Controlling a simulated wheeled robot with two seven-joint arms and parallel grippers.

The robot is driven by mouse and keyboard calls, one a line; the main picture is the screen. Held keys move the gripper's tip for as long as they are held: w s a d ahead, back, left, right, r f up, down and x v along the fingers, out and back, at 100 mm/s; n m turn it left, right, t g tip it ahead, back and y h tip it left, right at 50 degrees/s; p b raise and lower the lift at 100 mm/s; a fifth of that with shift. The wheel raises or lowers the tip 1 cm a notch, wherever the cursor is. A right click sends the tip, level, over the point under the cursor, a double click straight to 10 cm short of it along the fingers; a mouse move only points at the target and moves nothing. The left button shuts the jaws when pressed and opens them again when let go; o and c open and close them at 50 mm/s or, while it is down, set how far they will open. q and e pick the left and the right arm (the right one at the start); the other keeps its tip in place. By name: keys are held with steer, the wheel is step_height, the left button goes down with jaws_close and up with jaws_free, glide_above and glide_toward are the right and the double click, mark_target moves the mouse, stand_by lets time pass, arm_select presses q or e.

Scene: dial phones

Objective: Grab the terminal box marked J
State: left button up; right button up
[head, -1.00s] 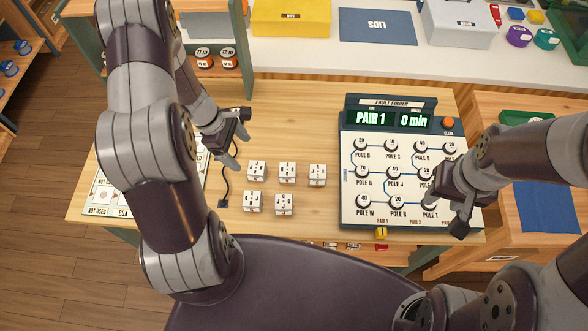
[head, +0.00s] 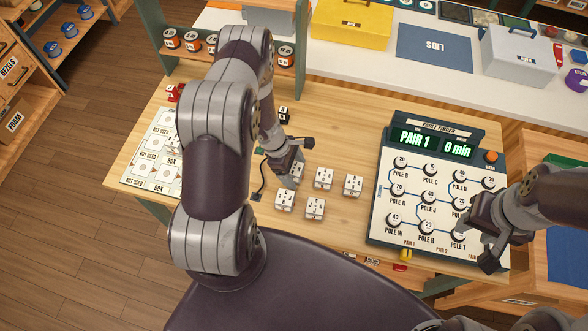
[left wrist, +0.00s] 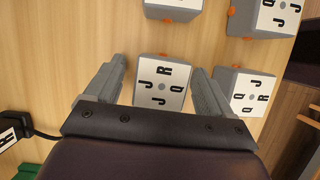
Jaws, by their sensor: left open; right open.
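Several small white terminal boxes with black letters sit on the wooden table. My left gripper (head: 290,181) is open and reaches down over the upper-left box (head: 298,168), partly hiding it. In the left wrist view this box (left wrist: 162,84) lies between the open fingers (left wrist: 158,70), apart from them; its top reads J, R, J and Q. Other boxes (head: 323,178) (head: 353,185) (head: 284,200) (head: 315,208) stand close by. My right gripper (head: 475,246) is open over the fault finder's lower-right corner.
The fault finder panel (head: 430,190) fills the table's right side, reading PAIR 1 and 0 min. A black cord (head: 262,180) lies left of the boxes. A labelled sheet (head: 150,150) lies at the left. Bare table (head: 345,125) lies behind the boxes.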

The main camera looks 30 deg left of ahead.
arm_select(q)
steer(key=c, duration=1.1)
